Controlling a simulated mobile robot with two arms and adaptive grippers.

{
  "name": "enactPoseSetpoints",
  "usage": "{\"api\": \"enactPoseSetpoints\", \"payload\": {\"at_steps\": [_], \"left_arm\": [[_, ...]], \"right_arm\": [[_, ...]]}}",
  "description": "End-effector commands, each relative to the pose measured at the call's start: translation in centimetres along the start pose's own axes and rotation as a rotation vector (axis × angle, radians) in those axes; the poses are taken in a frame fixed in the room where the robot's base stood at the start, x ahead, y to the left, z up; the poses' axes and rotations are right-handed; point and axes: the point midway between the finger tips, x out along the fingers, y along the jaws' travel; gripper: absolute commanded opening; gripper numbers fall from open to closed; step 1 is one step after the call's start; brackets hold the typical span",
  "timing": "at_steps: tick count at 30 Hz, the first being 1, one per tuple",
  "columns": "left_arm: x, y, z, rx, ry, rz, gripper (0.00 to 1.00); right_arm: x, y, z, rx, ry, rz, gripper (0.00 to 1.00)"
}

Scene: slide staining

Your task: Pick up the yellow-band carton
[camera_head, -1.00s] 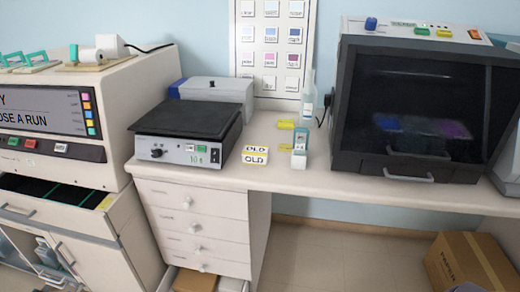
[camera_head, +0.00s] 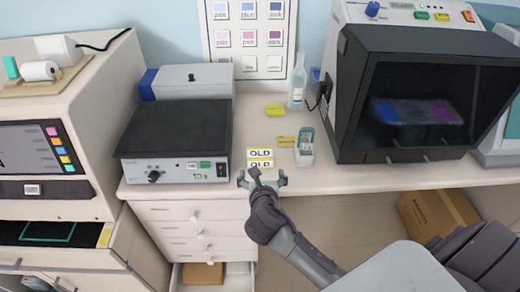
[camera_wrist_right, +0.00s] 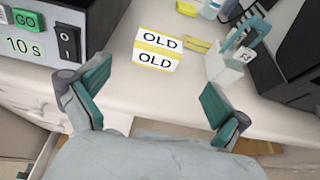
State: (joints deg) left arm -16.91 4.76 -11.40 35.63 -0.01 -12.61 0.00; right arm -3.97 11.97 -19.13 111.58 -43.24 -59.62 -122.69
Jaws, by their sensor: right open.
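The carton with the yellow band (camera_head: 260,158) is white, labelled OLD on its top and front, and stands near the front edge of the bench. It also shows in the right wrist view (camera_wrist_right: 157,50), ahead of the fingers and slightly left of centre. My right gripper (camera_head: 262,181) is just in front of the carton, with its fingers spread. In the right wrist view my right gripper (camera_wrist_right: 155,105) is open and empty, its teal-padded fingers wide apart and short of the carton. My left gripper is not in view.
A hotplate-like device (camera_head: 178,140) stands left of the carton. A small white and teal holder (camera_head: 305,148) stands close on its right. Yellow items (camera_head: 276,110) and a clear bottle (camera_head: 298,82) are behind. A dark-fronted cabinet (camera_head: 428,95) fills the right.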

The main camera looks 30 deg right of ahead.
Motion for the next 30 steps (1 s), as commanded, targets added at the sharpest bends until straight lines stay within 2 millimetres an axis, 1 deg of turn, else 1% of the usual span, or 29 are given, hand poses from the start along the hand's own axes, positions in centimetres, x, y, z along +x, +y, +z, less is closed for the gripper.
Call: {"api": "enactPoseSetpoints", "payload": {"at_steps": [6, 9, 12, 17, 21, 27, 30], "left_arm": [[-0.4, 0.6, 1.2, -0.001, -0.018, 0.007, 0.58], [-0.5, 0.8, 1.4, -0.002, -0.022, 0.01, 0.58], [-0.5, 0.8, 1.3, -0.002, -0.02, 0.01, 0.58], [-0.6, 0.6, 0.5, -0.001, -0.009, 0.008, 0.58], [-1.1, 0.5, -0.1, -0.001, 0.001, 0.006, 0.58], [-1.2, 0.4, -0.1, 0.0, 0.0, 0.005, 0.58], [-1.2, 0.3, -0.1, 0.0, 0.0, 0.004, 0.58]], "right_arm": [[4.3, 0.0, 0.0, 0.002, 0.001, -0.001, 1.0], [6.1, 0.1, 0.0, 0.002, 0.002, -0.001, 1.0], [7.3, 0.0, -0.1, 0.003, 0.002, 0.0, 1.0], [8.2, 0.1, -0.1, 0.004, 0.003, 0.001, 1.0], [9.7, 0.3, -0.1, 0.006, 0.005, 0.0, 1.0], [12.3, 0.4, -0.2, 0.004, 0.003, 0.001, 1.0], [13.0, 0.4, -0.3, 0.005, 0.004, 0.002, 1.0]]}}
